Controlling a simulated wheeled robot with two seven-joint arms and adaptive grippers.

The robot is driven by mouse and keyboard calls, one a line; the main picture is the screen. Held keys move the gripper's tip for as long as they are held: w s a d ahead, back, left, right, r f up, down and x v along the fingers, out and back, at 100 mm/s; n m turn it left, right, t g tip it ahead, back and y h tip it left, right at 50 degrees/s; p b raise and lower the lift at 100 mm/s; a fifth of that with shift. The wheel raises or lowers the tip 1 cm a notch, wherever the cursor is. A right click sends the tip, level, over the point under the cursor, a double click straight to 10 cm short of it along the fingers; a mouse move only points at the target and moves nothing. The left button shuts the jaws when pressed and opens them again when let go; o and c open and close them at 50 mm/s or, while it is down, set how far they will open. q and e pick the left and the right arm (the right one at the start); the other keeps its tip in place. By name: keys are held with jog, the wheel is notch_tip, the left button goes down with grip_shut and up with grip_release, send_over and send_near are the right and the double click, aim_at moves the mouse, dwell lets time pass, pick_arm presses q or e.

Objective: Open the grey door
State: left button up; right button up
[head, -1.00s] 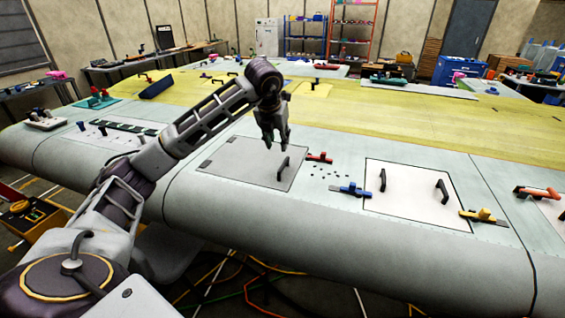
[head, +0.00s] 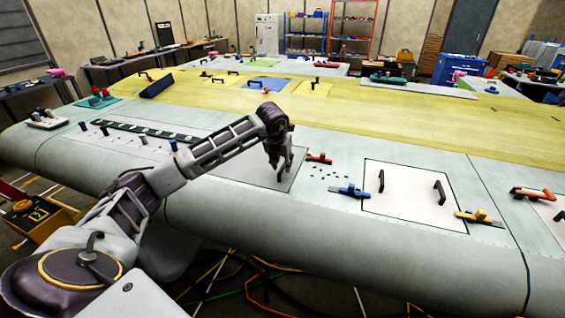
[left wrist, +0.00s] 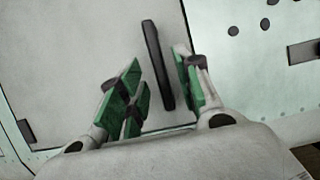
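The grey door (head: 262,179) lies closed, flush in the wing's upper surface, partly hidden by my left arm in the head view. It fills much of the left wrist view (left wrist: 75,60). Its black bar handle (left wrist: 158,65) stands between the green-padded fingers of my left gripper (left wrist: 155,92) in the wrist view. The fingers are open, one on each side of the handle, with gaps showing. In the head view my left gripper (head: 281,168) points down over the door's handle end and hides the handle. My right gripper is not in view.
A red clamp (head: 319,158) and a blue clamp (head: 350,191) sit right of the grey door. Beyond them is a white panel (head: 410,198) with two black handles and a yellow clamp (head: 480,216). Small dark holes (left wrist: 265,24) lie beside the door.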

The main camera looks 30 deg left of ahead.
pick_arm(q)
jog(key=shift+w+f, duration=0.15)
jog(key=shift+f, duration=0.2)
grip_shut()
